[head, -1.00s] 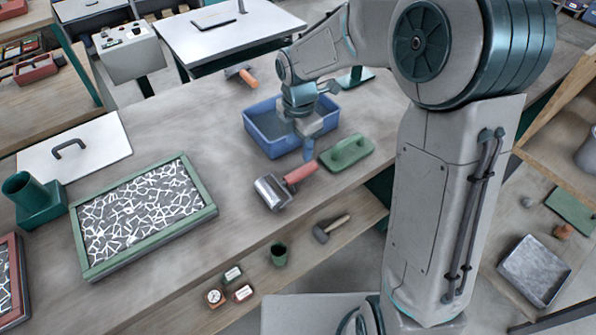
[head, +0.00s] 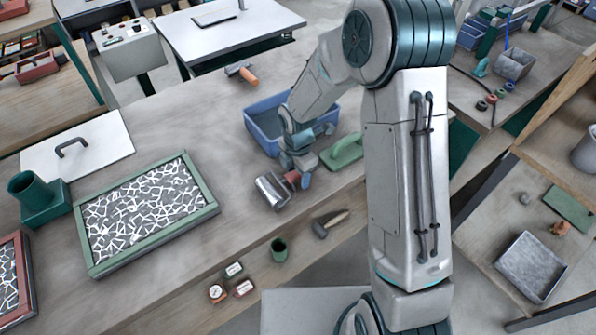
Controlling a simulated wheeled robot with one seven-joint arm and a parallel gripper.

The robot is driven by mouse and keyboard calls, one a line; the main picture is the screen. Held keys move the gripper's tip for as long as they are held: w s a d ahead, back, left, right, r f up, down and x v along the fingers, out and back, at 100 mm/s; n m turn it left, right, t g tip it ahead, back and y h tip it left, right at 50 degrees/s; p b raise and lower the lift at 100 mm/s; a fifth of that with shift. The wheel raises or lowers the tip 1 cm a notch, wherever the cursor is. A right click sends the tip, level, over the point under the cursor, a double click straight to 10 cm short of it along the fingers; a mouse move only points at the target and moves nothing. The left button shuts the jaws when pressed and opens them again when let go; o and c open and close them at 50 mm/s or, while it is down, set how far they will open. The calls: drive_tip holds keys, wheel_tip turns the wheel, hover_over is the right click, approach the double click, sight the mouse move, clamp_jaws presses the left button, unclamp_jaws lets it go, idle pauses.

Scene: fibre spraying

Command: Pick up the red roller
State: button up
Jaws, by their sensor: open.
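The red roller (head: 271,191) lies on the workbench near its front edge, in front of the blue tub. Its metal drum points left toward the front. Its red handle (head: 293,177) is mostly hidden behind my gripper. My gripper (head: 304,183) is open and sits low over the handle from above. I cannot tell whether the fingers straddle the handle or touch it.
The blue tub (head: 262,112) stands just behind my gripper, and a green float (head: 343,152) lies close to its right. A green-framed fibre panel (head: 83,250) lies to the left. A hammer (head: 330,222) and a green cup (head: 279,250) sit on the lower shelf in front.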

clamp_jaws()
drive_tip(key=shift+r, duration=0.1)
